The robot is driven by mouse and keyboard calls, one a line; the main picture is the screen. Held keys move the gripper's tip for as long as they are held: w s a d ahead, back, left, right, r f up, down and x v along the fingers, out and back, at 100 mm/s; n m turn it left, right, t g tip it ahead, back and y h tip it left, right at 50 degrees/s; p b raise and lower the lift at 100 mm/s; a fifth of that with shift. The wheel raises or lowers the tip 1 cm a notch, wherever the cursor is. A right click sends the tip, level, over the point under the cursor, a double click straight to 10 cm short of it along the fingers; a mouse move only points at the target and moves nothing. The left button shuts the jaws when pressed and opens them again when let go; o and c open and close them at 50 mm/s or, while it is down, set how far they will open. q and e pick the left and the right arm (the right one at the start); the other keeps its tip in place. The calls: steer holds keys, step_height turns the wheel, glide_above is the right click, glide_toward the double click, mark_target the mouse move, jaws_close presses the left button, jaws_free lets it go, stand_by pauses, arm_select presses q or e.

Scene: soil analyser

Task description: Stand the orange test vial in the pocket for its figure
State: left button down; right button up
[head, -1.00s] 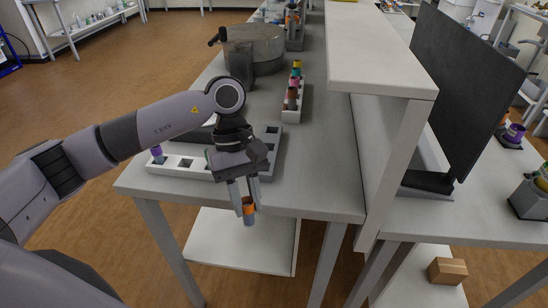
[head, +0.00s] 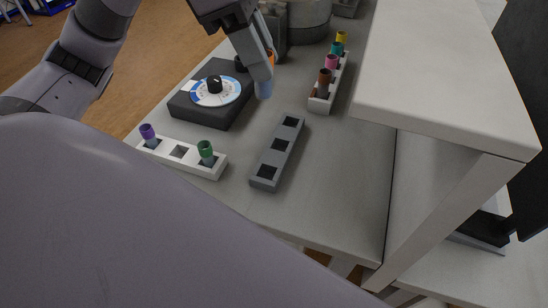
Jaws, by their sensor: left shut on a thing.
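My left gripper (head: 263,70) is at the top centre, shut on the orange test vial (head: 264,90). Its orange cap shows only partly beside the finger, and its pale blue lower end points down. The vial is in the air, right of the dark analyser box (head: 206,116) with its round dial and black knob (head: 214,84). The dial's figures are too small to read. A grey rack (head: 266,160) with three empty pockets lies nearer and below the vial. My right gripper is not in view.
A white rack (head: 215,172) at front left holds a purple-capped vial (head: 148,134) and a green-capped vial (head: 206,152), with an empty pocket between. Another white rack (head: 319,104) behind holds several capped vials. A raised shelf (head: 450,80) bounds the right side.

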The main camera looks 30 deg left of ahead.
arm_select(q)
steer(key=shift+s+f+b, duration=0.1)
steer(key=shift+f+b, duration=0.85)
steer(key=shift+f, duration=8.85)
steer(key=shift+f, duration=0.1)
steer(key=shift+f+b, duration=0.15)
steer(key=shift+b, duration=0.2)
steer(key=c, duration=0.9)
jaws_free()
